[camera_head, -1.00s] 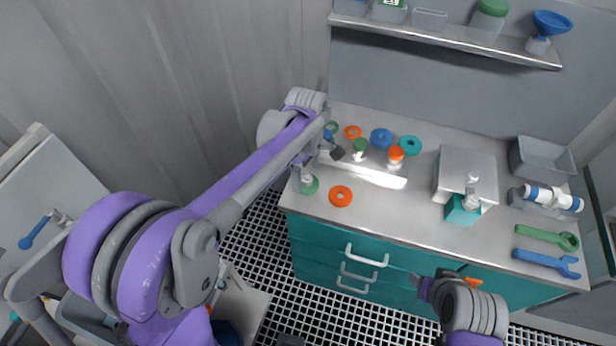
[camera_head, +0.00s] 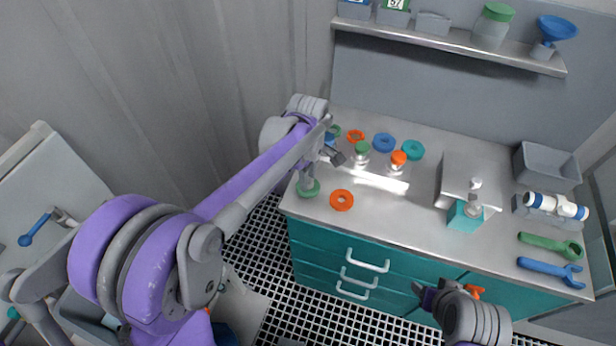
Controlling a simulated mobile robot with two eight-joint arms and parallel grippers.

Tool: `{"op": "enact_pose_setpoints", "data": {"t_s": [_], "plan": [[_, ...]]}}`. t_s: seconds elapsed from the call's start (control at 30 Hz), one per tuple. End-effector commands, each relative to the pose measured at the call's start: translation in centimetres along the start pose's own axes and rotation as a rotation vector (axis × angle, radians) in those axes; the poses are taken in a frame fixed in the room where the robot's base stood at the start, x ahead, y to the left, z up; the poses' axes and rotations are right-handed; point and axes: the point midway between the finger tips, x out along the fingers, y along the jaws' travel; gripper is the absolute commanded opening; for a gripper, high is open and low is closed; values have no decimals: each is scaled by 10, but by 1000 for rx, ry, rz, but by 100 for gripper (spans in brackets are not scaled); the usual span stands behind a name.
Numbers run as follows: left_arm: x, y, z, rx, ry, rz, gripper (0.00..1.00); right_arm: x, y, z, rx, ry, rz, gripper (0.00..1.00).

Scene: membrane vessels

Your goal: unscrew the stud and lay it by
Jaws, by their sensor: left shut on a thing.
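The arm hides much of the grip, and I cannot tell whether this piece is the stud. Another pale stud-like piece (camera_head: 473,208) stands on a teal block (camera_head: 465,217) at right, and a small knob (camera_head: 475,183) shows by the grey box (camera_head: 456,163). My right gripper (camera_head: 423,292) is in front of the drawers, apart from these, and its jaws are too small to read.
Orange (camera_head: 342,200), blue (camera_head: 384,142) and teal (camera_head: 412,150) rings lie on the counter. A green-capped plug (camera_head: 362,151) and an orange-capped plug (camera_head: 397,162) stand among them. Green (camera_head: 552,245) and blue (camera_head: 551,268) wrenches lie at right. The middle front of the counter is clear.

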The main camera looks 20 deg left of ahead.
Motion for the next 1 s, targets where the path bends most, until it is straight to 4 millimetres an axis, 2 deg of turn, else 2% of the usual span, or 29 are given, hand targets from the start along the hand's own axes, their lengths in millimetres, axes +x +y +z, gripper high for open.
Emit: {"op": "enact_pose_setpoints", "data": {"t_s": [0.03,0.07,0.27,0.37,1.0], "plan": [[0,0,0,0,-1,0,5,0,0,0,0,0,0,59],[0,0,0,0,-1,0,0,0,0,0,0,0,0,59],[0,0,0,-5,-1,0,0,0,0,0,0,0,0,59],[0,0,1,-72,-1,0,0,1,0,1,0,-1,0,59],[0,0,1,-1052,-2,-1,0,5,0,5,0,-4,0,59]]}}
